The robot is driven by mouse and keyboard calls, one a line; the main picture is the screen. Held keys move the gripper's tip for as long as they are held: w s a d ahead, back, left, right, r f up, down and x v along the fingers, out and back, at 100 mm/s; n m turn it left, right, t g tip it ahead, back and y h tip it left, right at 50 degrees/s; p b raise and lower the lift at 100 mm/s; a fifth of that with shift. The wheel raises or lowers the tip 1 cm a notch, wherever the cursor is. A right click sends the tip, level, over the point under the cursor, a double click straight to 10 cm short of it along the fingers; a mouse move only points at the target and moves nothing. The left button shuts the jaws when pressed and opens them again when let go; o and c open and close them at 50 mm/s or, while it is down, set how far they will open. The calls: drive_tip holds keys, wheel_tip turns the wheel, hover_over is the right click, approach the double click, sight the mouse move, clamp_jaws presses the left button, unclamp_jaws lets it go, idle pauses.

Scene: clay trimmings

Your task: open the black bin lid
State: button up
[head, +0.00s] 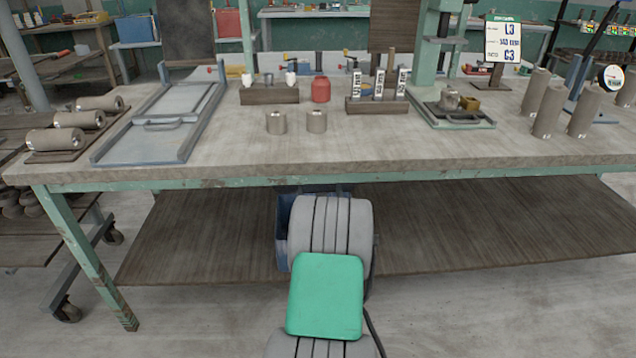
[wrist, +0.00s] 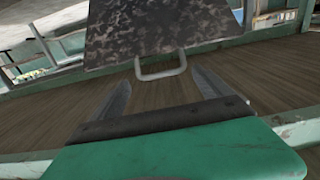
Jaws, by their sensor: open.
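In the wrist view a dark, mottled panel (wrist: 150,32), which looks like the black bin lid, fills the upper middle. A pale metal loop handle (wrist: 161,67) shows at its lower edge. My gripper (wrist: 162,80) is open, with one grey finger on each side below the handle. The handle lies just beyond and roughly between the fingertips, and nothing is held. Whether a finger touches it I cannot tell. In the head view my arm covers this spot; the fingers and lid are hidden there. A blue box-like part (head: 283,235) shows beside my arm under the bench.
A workbench (head: 230,160) with a green frame stands over a brown lower shelf (head: 470,230). Clay cylinders (head: 549,110), a grey sliding tray (head: 165,130) and a red jar (head: 320,90) stand on top. The bench's front edge is close to my arm.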

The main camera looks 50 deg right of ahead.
sight(318, 179)
drive_tip(key=x, duration=0.4)
drive_tip(key=shift+w+d+b, duration=0.2)
drive_tip(key=shift+b, duration=0.1)
drive_tip(key=shift+c, duration=0.6)
